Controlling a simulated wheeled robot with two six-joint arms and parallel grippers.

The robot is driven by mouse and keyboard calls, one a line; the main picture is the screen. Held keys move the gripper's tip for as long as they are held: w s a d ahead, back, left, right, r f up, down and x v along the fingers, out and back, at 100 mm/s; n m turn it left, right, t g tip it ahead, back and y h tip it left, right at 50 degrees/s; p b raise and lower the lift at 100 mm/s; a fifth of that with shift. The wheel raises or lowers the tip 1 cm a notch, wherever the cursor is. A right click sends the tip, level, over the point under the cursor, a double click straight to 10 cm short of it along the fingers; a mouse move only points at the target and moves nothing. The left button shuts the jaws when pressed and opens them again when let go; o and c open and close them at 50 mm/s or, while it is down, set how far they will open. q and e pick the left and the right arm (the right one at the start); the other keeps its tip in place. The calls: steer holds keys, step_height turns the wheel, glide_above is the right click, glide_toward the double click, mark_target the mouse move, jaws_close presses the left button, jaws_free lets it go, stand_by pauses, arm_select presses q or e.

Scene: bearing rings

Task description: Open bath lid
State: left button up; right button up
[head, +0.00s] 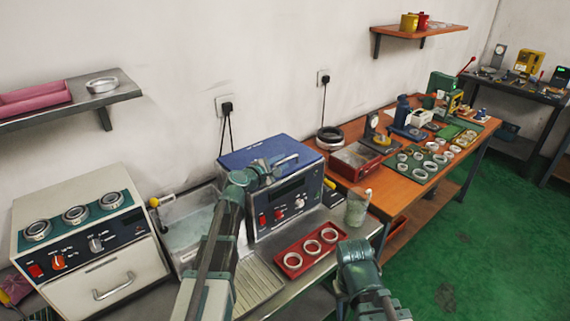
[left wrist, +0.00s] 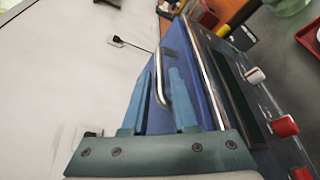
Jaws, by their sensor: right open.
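The bath (head: 285,205) is a box with a dark control panel, knobs and a blue lid (head: 240,158) that lies shut on top. The lid carries a metal bar handle (head: 287,160), which also shows in the left wrist view (left wrist: 161,85). My left gripper (head: 266,171) is over the lid beside the handle. In the left wrist view its two blue fingers (left wrist: 163,98) are apart, with the handle showing between them; I cannot tell if they touch it. My right gripper (head: 354,247) is open and empty, low in front of the glass beaker (head: 357,207).
A red tray (head: 290,271) with three rings lies in front of the bath. A water-filled basin (head: 185,232) stands at its left, then a white oven (head: 85,235). An orange bench (head: 395,190) with several tools and rings is at the right.

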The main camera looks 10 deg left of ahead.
arm_select(q)
steer(key=shift+x, duration=1.4)
jaws_close()
stand_by(0.5)
